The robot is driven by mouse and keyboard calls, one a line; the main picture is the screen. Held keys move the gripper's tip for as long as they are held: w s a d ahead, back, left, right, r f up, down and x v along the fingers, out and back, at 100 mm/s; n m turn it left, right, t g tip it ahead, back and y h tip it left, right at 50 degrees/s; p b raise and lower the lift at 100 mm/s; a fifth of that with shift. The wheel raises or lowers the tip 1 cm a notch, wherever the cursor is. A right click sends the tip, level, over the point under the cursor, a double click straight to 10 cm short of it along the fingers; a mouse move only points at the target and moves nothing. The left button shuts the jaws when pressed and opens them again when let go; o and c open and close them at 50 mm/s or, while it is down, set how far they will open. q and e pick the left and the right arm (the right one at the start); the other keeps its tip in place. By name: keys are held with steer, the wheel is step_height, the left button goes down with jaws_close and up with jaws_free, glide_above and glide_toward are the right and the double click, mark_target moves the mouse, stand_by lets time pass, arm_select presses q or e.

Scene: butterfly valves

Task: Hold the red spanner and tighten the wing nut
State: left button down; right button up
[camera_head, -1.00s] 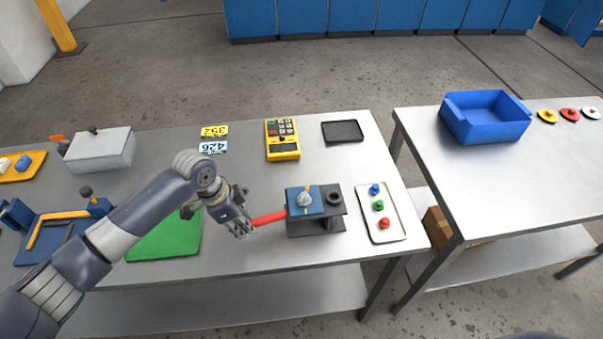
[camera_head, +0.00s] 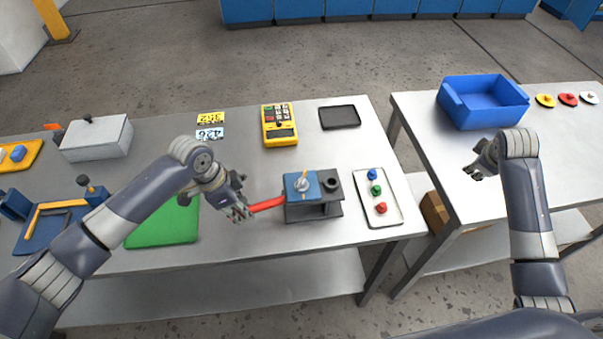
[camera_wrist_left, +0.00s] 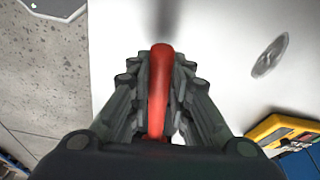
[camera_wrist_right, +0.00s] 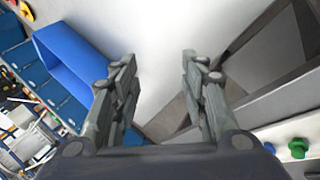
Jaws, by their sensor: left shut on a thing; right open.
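The stand (camera_head: 314,212) carries a blue block (camera_head: 300,190), with the grey wing nut (camera_head: 301,183) and a small yellow mark on top. Where the spanner's far end meets the stand is hidden. My right gripper (camera_head: 475,171) is open and empty over the right table; its spread fingers show in the right wrist view (camera_wrist_right: 160,85).
A white tray with blue, green and red knobs (camera_head: 362,216) lies right of the stand. A gap separates the two tables. A blue bin (camera_head: 460,111) stands on the right table. A yellow meter (camera_head: 279,140), black tray (camera_head: 339,127) and green mat (camera_head: 150,232) lie on the left table.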

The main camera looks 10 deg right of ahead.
steer(key=w+a+r+n+y, duration=0.1)
steer(key=w+a+n+y, duration=0.2)
steer(key=a, duration=0.5)
steer(key=w+a+r+n+y, duration=0.1)
steer(key=w+a+n, duration=0.1)
steer(key=w+a, duration=0.5)
step_height(320, 180, up, 10)
steer(key=n+g, duration=0.6)
steer(key=n, duration=1.2)
glide_above(301, 179)
step_height(301, 179, down, 12)
steer(key=shift+r, duration=0.15)
jaws_close()
